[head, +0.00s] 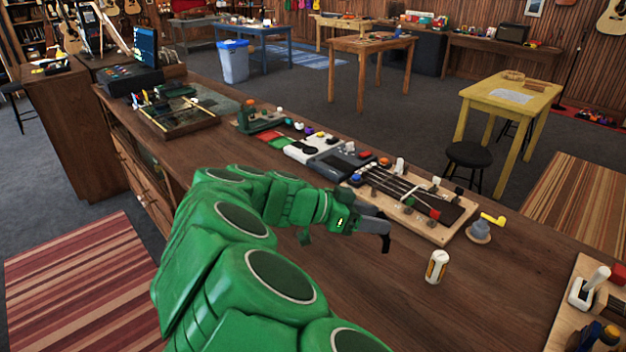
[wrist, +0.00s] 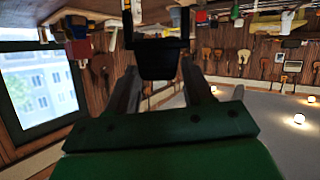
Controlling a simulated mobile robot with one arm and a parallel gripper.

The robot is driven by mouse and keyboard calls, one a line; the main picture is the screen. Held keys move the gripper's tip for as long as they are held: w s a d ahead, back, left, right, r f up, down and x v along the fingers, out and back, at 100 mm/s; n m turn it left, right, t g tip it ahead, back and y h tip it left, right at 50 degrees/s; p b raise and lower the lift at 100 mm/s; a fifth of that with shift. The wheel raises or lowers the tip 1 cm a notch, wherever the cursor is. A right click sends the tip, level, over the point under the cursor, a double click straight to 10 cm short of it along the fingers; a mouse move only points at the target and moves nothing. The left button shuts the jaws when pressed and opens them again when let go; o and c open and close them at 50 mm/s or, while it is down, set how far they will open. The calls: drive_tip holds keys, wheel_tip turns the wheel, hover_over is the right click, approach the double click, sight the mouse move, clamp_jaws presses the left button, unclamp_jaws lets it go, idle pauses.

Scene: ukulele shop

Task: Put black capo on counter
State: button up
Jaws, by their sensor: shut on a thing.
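My gripper (head: 372,224) is shut on the black capo (head: 386,240) and holds it above the wooden counter (head: 330,270). In the head view the capo hangs down from the fingertips, and the counter shows behind it. I cannot tell how high above the counter it is. In the wrist view the capo (wrist: 160,58) is a dark block between the two grey fingers (wrist: 160,92).
A white bottle (head: 436,267) stands on the counter right of the capo. A board with a fretboard (head: 420,205) lies behind, with a grey knob-like thing (head: 479,230) beside it. A wooden tray (head: 566,325) is at the right edge. The counter's front middle looks bare.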

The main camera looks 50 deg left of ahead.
drive_tip(key=s+a+f+n+t+y, duration=0.1)
drive_tip(key=s+a+y, duration=0.1)
drive_tip(key=s+a, duration=0.3)
drive_tip(key=shift+w+a+f, duration=0.1)
drive_tip(key=shift+a+f, duration=0.15)
drive_tip(key=shift+f, duration=1.1)
drive_tip(key=shift+w+a+f, duration=0.1)
drive_tip(key=shift+a+f, duration=0.1)
drive_tip(key=shift+f, duration=1.1)
drive_tip(key=shift+w+a+f, duration=0.1)
drive_tip(key=shift+a+f, duration=0.15)
drive_tip(key=shift+f, duration=1.1)
drive_tip(key=shift+f, duration=0.1)
drive_tip(key=o, duration=1)
drive_tip(key=shift+o, duration=0.2)
drive_tip(key=shift+s+a+r, duration=0.25)
drive_tip(key=shift+s+r, duration=0.05)
drive_tip(key=shift+s, duration=0.1)
drive_tip(key=v, duration=1.1)
